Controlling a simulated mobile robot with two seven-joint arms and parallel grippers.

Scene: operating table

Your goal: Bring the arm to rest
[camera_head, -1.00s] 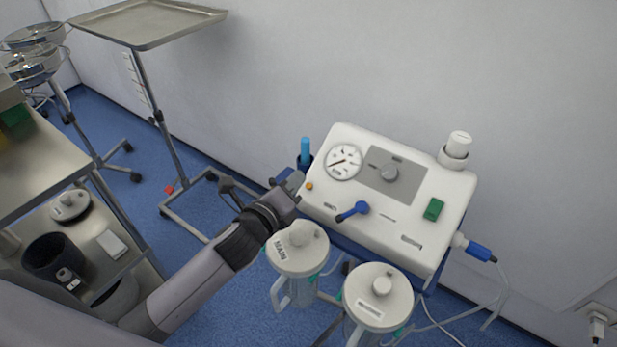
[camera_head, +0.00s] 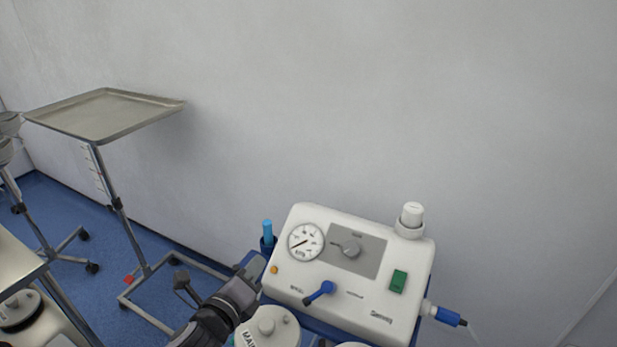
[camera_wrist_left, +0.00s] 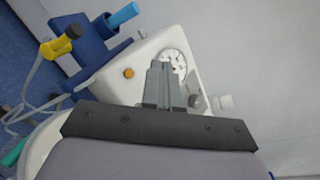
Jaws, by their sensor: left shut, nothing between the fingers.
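My left arm comes in from the bottom of the head view, and my left gripper (camera_head: 252,272) is beside the left edge of the white suction unit (camera_head: 375,312). The gripper is shut and empty. In the left wrist view its closed fingers (camera_wrist_left: 161,72) stand in front of the unit's white panel (camera_wrist_left: 120,80), just below the round gauge (camera_wrist_left: 174,60). I cannot tell whether the fingertips touch the unit. My right gripper is in neither view.
White-lidded canisters (camera_head: 268,328) sit below the unit, cut off by the frame. A blue holder (camera_wrist_left: 85,40) with a light-blue tube is at the unit's left. A steel tray stand (camera_head: 105,115) is at the left, and a metal cart (camera_head: 18,265) at lower left. The wall is bare.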

